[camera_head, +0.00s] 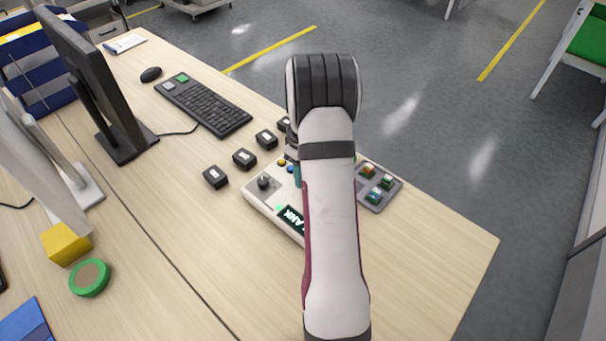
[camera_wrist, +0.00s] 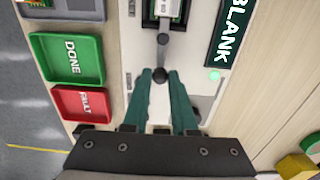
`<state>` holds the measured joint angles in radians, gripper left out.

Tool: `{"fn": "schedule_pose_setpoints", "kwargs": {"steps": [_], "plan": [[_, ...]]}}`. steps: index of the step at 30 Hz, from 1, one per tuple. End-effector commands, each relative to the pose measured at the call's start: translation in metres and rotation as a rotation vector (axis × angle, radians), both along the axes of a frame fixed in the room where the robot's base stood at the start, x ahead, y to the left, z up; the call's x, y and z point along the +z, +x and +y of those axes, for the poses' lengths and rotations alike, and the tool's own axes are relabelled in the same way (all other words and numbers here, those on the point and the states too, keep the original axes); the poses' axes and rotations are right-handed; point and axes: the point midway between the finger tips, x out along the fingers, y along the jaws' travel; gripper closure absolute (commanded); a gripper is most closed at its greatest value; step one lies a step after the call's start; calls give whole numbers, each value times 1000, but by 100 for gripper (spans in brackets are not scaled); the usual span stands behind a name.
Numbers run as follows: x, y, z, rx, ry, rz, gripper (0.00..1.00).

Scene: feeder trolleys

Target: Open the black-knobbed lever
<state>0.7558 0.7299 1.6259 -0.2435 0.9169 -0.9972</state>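The black knob (camera_wrist: 160,75) sits at the end of a grey lever (camera_wrist: 163,55) on a pale device (camera_wrist: 200,100) with a BLANK display (camera_wrist: 232,30). My gripper (camera_wrist: 160,74) points down at it, with green fingers apart on either side of the knob. I cannot tell whether they touch it. Above the lever in the wrist view is a slot holding a small board (camera_wrist: 168,10). In the head view my arm hides the lever and most of the gripper; the pale device (camera_head: 258,197) and its BLANK display (camera_head: 291,218) show beside it.
A green DONE tray (camera_wrist: 68,57) and a red FAULT tray (camera_wrist: 82,103) lie left of the device in the wrist view. A grey tray of chips (camera_head: 390,198), several black blocks (camera_head: 215,177), a keyboard (camera_head: 205,105) and a monitor (camera_head: 85,60) stand on the desk.

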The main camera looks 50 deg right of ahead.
Motion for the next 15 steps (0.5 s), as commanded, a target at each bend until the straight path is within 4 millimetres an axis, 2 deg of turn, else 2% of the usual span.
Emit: {"fn": "schedule_pose_setpoints", "kwargs": {"steps": [1,3,15], "plan": [[0,0,0,0,0,0,90],[0,0,0,0,0,0,100],[0,0,-1,-26,1,0,100]]}}
